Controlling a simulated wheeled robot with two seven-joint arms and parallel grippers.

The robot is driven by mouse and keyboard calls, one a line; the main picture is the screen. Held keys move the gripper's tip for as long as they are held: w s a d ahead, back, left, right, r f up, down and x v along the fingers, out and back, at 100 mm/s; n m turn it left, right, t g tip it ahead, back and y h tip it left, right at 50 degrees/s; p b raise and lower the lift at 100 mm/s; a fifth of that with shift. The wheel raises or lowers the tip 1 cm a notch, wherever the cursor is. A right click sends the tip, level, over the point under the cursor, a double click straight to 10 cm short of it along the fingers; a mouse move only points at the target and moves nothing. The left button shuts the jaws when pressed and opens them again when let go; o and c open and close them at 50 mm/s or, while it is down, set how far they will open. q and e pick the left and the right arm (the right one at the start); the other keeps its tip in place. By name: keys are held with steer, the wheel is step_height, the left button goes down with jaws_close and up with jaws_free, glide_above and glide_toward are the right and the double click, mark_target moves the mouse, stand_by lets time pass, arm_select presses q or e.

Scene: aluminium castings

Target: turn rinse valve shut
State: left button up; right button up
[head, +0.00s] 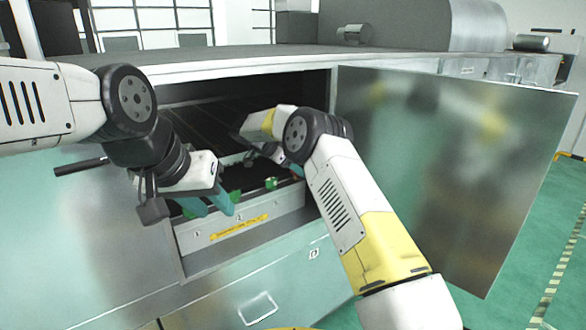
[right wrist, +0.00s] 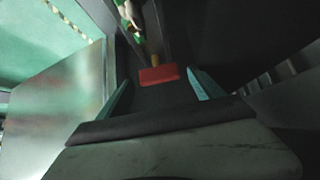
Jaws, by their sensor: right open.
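A red valve handle (right wrist: 158,76) on a short yellowish stem shows in the right wrist view, with a green and brass fitting (right wrist: 130,16) beyond it. My right gripper (right wrist: 161,84) is open, with one teal finger on each side of the red handle and a gap on both sides. In the head view the right arm reaches into the open cabinet and its fingers are hidden. A small green fitting (head: 271,183) sits inside the cabinet.
The cabinet door (head: 450,170) stands open on the right. A front panel with a yellow label (head: 239,227) crosses the lower opening, above a drawer handle (head: 258,308). The dark inside is tight around the right arm. Green floor is free at right.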

steer(key=v, duration=0.8)
steer(key=shift+f, duration=0.1)
